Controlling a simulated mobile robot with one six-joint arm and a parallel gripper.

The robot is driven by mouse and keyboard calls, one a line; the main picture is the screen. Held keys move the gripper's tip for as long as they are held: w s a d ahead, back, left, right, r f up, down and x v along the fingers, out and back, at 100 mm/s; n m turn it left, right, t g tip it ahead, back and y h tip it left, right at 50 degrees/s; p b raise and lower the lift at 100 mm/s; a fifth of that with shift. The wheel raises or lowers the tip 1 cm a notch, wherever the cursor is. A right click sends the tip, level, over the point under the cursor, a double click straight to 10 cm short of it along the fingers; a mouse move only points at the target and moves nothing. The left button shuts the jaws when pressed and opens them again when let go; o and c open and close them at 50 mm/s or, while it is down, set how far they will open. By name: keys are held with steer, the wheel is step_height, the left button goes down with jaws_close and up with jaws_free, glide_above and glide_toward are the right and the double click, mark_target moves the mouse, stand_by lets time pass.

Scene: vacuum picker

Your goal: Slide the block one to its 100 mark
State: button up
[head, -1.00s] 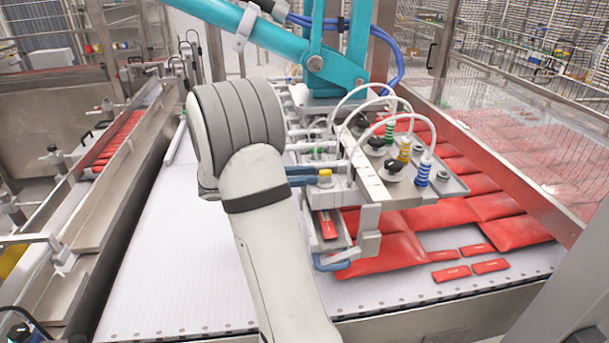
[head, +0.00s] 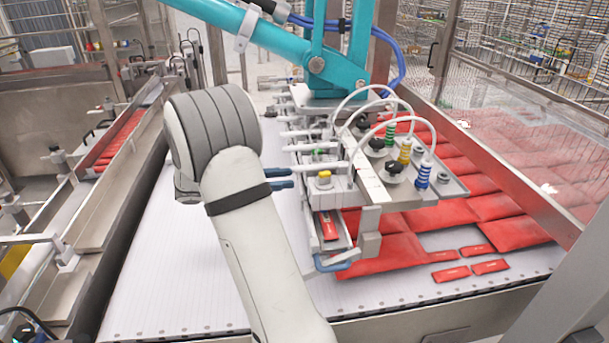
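My gripper (head: 291,179) has two dark blue fingers, seen side-on just left of this block. A narrow gap shows between the fingers, and nothing is visible between them. The tips appear apart from the block. The white wrist and forearm of my arm hide part of the conveyor behind them.
The vacuum picker (head: 420,190) hangs from a teal arm (head: 340,70), with pale hoses looping above it. Red pouches (head: 385,255) lie beneath and right of it. The white conveyor (head: 165,275) is bare at left. A metal-framed clear guard (head: 500,170) stands at right.

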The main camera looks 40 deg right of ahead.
steer(key=shift+p+v, duration=0.3)
steer(key=shift+v, duration=1.35)
steer(key=shift+r+p, duration=0.1)
steer(key=shift+p, duration=0.3)
steer(key=b+v, duration=0.1)
steer(key=v, duration=0.6)
steer(key=shift+w+a, duration=0.2)
steer(key=shift+a, duration=0.15)
